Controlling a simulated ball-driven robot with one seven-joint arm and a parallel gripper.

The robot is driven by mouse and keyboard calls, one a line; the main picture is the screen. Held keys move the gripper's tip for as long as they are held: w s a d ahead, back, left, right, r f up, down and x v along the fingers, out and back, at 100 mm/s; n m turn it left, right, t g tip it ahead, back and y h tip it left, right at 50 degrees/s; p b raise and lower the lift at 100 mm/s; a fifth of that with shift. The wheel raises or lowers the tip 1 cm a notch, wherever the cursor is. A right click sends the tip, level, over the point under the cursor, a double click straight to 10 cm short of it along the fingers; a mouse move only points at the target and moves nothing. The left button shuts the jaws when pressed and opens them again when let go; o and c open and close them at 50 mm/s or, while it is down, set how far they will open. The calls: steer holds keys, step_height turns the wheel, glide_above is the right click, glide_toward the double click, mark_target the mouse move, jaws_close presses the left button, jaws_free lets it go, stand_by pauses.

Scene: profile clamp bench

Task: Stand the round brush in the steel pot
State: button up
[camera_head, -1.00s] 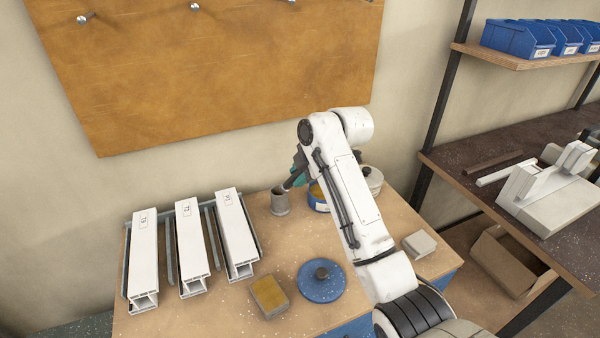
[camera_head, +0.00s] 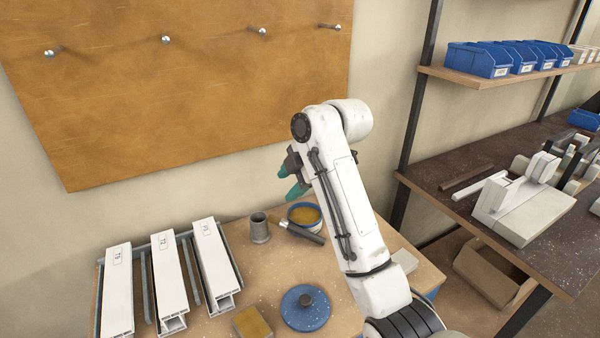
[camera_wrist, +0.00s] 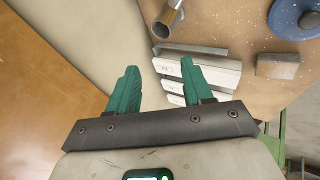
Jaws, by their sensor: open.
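The grey steel pot (camera_head: 260,231) stands upright on the bench in the head view. Its open mouth shows in the wrist view (camera_wrist: 161,29). A dark, long thing that looks like the round brush (camera_head: 302,233) lies on the bench just right of the pot, outside it, in front of a blue-rimmed bowl. I cannot tell whether it touches the pot. My gripper (camera_head: 289,182), with teal fingers, is above and behind the pot and bowl, partly hidden by my arm. In the wrist view its fingers (camera_wrist: 158,90) are apart with nothing between them.
White profiles (camera_head: 168,284) lie in a rack at left. A blue disc with a knob (camera_head: 305,309) and a yellow-topped block (camera_head: 252,323) are in front. The blue bowl (camera_head: 304,209) with yellow contents is close behind the brush. A pegboard-like brown panel (camera_head: 190,90) hangs on the wall.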

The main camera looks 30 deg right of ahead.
steer(key=v, duration=0.5)
stand_by(0.5)
